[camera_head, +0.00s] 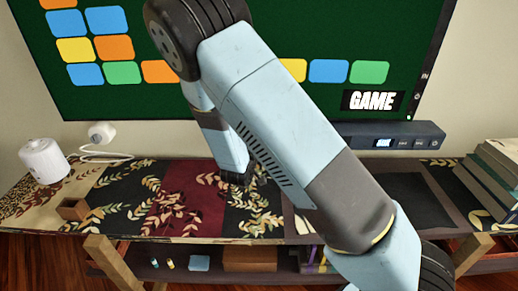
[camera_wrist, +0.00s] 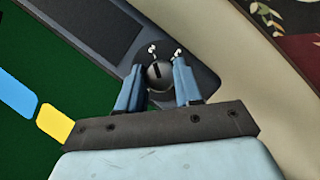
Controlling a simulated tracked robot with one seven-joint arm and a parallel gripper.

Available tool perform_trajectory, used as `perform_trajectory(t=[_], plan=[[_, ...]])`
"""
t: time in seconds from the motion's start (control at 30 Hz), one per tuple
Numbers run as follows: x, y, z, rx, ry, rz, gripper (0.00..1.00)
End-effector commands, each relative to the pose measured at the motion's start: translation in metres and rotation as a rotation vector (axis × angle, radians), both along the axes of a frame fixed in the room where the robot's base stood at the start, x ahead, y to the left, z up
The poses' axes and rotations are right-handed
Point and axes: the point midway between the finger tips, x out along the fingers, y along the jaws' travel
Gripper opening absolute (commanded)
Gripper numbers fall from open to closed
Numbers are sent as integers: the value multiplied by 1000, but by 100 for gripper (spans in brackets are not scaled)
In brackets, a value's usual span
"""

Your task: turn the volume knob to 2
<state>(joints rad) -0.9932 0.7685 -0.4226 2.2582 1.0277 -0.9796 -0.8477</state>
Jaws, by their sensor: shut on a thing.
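The volume knob (camera_wrist: 159,74) is a small dark round knob with a black line across its face, on the end of a dark grey bar (camera_wrist: 205,78). My gripper (camera_wrist: 160,80) has its two blue fingers on either side of the knob, shut on it. Small white marks sit beside the knob, too small to read. In the head view, the dark bar (camera_head: 350,131) lies below the screen, with a small lit display (camera_head: 384,143). My arm hides its left part, and the knob and fingertips cannot be made out there.
A large screen (camera_head: 300,100) with coloured tiles and a "GAME" label stands behind. A patterned low table (camera_head: 125,197) holds a white round device (camera_head: 44,160), a small white camera-like item (camera_head: 101,132) and a wooden block (camera_head: 72,209). Stacked books (camera_head: 495,175) are at the right.

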Motion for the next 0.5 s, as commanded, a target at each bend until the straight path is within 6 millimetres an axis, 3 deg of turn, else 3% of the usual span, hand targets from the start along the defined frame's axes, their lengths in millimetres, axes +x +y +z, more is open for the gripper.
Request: perform_trajectory(t=[0.37,0.4,0.5], plan=[[-3,0,-4,1,12,0,4],[-3,0,-4,1,11,1,38],[-2,0,-3,1,9,1,48]])
